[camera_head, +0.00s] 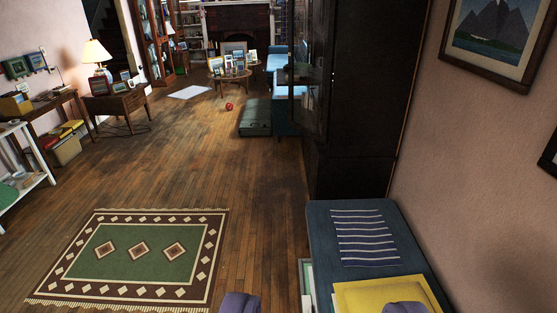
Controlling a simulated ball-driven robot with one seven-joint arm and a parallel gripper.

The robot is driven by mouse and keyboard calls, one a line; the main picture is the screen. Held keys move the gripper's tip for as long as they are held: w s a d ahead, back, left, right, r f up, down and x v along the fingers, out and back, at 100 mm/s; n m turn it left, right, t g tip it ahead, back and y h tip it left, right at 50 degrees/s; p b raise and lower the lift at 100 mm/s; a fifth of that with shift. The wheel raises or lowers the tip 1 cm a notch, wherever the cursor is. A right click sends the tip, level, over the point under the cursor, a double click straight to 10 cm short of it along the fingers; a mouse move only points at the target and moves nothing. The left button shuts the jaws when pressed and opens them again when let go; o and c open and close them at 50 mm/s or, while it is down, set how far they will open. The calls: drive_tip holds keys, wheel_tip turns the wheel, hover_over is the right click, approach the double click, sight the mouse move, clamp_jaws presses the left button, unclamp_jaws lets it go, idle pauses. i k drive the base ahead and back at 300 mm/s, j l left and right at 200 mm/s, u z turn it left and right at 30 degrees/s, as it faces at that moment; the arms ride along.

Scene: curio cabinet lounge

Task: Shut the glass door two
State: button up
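A tall dark cabinet (362,90) stands right of centre against the right wall, mostly seen from its side. A glass-paned door (309,85) shows at its left front, seen nearly edge-on, and appears to stand out from the cabinet. A second, brown cabinet with glass panes (152,42) stands at the far left back. I cannot tell which door is number two. My gripper (322,305) shows only as two purple fingertips at the bottom edge, wide apart, with nothing visibly held. It is well short of both cabinets.
A blue bench (320,225) with a yellow cushion (385,295) lies between me and the dark cabinet. A green case (256,118) and a red ball (229,106) are on the floor beyond. A patterned rug (90,250) lies left; wood floor (215,165) is open.

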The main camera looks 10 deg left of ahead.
sight(323, 138)
drive_tip(key=i+j+u, duration=0.15)
drive_tip(key=i+u, duration=0.2)
drive_tip(key=i, duration=0.15)
drive_tip(key=i+u, duration=0.35)
drive_tip(key=i, duration=0.15)
drive_tip(key=i+l+u, duration=0.15)
drive_tip(key=i+u, duration=0.2)
drive_tip(key=i, duration=0.2)
drive_tip(key=i+z, duration=0.2)
drive_tip(key=i, duration=0.3)
drive_tip(key=i+z, duration=0.15)
drive_tip(key=i, duration=0.35)
drive_tip(key=i+j+z, duration=0.2)
drive_tip(key=i, duration=0.25)
drive_tip(key=i+j+z, duration=0.2)
drive_tip(key=i, duration=0.3)
drive_tip(key=i+l+z, duration=0.3)
drive_tip(key=i, duration=0.3)
drive_tip(key=i+z, duration=0.3)
drive_tip(key=i, duration=0.35)
